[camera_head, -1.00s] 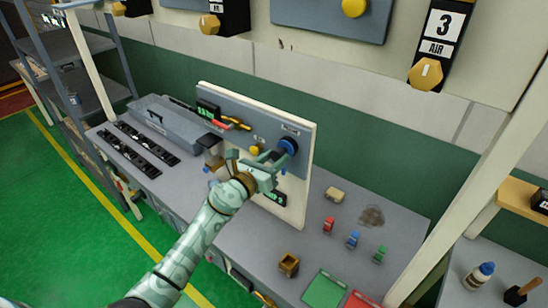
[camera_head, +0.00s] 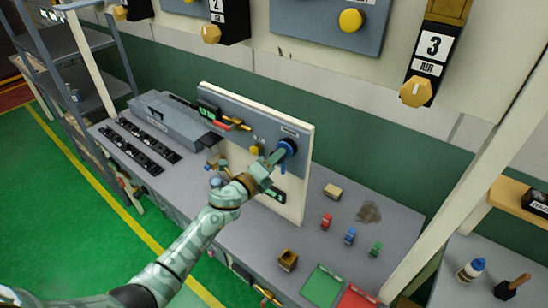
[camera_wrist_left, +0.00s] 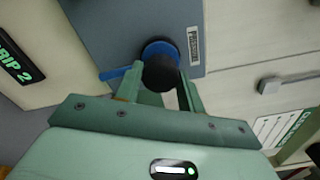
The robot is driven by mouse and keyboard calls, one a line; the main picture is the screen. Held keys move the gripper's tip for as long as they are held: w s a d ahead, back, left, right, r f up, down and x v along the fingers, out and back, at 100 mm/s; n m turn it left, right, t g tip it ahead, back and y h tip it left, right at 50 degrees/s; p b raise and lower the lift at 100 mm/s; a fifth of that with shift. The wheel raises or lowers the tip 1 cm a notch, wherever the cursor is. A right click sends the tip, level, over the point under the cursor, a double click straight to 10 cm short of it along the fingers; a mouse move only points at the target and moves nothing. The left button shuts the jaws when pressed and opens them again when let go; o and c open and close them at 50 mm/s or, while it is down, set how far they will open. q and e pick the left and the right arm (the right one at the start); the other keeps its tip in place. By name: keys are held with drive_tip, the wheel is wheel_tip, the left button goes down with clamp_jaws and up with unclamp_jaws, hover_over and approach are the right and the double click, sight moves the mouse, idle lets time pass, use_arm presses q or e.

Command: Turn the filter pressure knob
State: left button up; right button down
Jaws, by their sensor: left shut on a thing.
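The filter pressure knob (camera_head: 289,146) is at the upper right of an upright grey panel (camera_head: 240,125) on the bench. In the left wrist view the knob (camera_wrist_left: 160,72) shows a dark round grip in front of a blue disc, with a blue bar sticking out to the left. A small label (camera_wrist_left: 194,46) sits beside it. My left gripper (camera_head: 279,157) reaches the knob from the front. In the left wrist view its fingers (camera_wrist_left: 160,88) stand either side of the dark grip and are shut on it. My right gripper is not in view.
The panel also carries a yellow knob (camera_head: 254,150) and a red-and-orange handle. Several small coloured clips, including a red one (camera_head: 326,221), lie on the bench to the right. A green tray (camera_head: 322,286) and a red tray (camera_head: 358,300) are at the front edge.

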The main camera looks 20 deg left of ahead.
use_arm(q)
drive_tip(key=shift+n+p, duration=0.45)
drive_tip(key=shift+n, duration=1.15)
drive_tip(key=o, duration=1)
drive_tip(key=shift+c, duration=0.2)
drive_tip(key=shift+s, duration=0.1)
drive_tip(key=b+v, duration=0.1)
drive_tip(key=v, duration=1.5)
drive_tip(key=shift+n, duration=0.3)
